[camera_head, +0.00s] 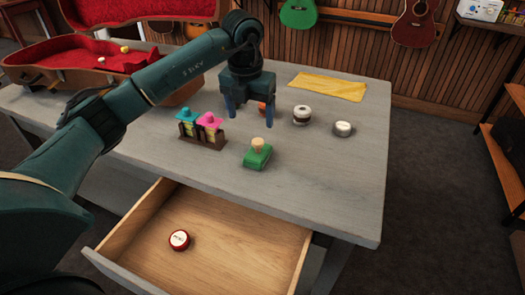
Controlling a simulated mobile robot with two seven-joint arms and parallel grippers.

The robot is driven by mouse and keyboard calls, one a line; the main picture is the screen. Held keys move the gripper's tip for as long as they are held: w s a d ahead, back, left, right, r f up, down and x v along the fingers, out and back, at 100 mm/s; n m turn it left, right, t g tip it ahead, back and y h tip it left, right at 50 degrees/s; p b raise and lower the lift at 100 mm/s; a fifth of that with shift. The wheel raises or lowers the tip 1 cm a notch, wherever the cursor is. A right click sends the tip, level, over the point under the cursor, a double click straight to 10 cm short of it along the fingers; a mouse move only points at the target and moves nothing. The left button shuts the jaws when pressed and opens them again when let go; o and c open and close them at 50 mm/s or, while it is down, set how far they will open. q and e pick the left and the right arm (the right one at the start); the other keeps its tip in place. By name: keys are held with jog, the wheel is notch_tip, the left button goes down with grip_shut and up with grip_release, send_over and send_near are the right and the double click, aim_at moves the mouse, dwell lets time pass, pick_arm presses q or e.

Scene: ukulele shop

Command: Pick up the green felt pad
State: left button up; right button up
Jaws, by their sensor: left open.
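The green felt pad (256,160) lies on the grey table near its front edge, with a beige knob-shaped piece on top. My left gripper (249,119) points down above the table, behind the pad and a little to its left in the picture. Its two blue fingers are apart, with nothing seen held between them. A small orange thing (262,107) shows beside the right finger and is partly hidden by it. My right gripper is not in view.
A dark rack (203,141) with teal and pink pieces stands left of the pad. A white-and-brown roll (302,115), a white-topped tin (343,129) and a yellow cloth (328,86) lie to the right. An open drawer (230,250) holds a red-and-white tin (179,239). A red-lined case (70,60) lies open.

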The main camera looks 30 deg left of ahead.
aim_at(257, 142)
pick_arm(q)
jog(key=f, duration=0.6)
jog(key=shift+w+f, duration=0.25)
jog(key=shift+w+d+f, duration=0.15)
jog(key=shift+w+f, duration=0.05)
jog(key=shift+f, duration=0.7)
jog(key=shift+w+d+f, duration=0.15)
jog(key=shift+f, duration=0.7)
jog(key=shift+w+d+f, duration=0.15)
jog(key=shift+w+f, duration=0.05)
jog(key=shift+f, duration=0.7)
jog(key=shift+c, duration=0.3)
jog(key=c, duration=1)
